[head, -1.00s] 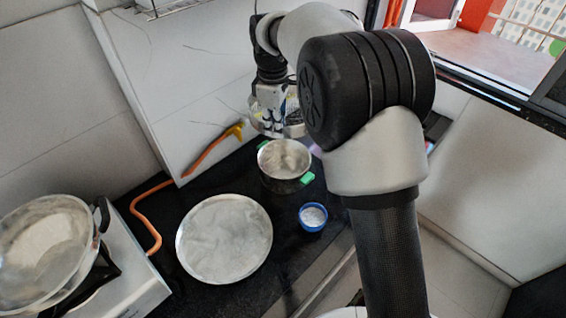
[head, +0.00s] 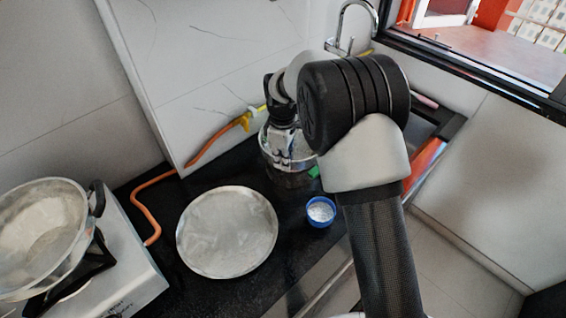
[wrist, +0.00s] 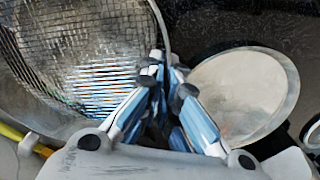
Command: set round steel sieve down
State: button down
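The round steel sieve (head: 268,152) is at the back of the counter, partly hidden behind my gripper (head: 290,160). In the wrist view its wire mesh (wrist: 85,45) fills the upper left. My gripper (wrist: 160,72) is closed on the sieve's rim, which runs up from between the fingertips. In the head view the sieve overlaps the pot with green handles (head: 297,181), so most of that pot is hidden. I cannot tell whether the sieve touches the pot or the counter.
A large round steel plate (head: 228,232) lies in front on the black counter. A blue bowl of white stuff (head: 320,211) is beside it. A pan (head: 38,235) sits on the stove at left. An orange hose (head: 150,205) runs along the wall. A faucet (head: 356,22) stands at the back.

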jog(key=shift+f, duration=0.1)
jog(key=shift+f, duration=0.5)
jog(key=c, duration=1.8)
grip_release()
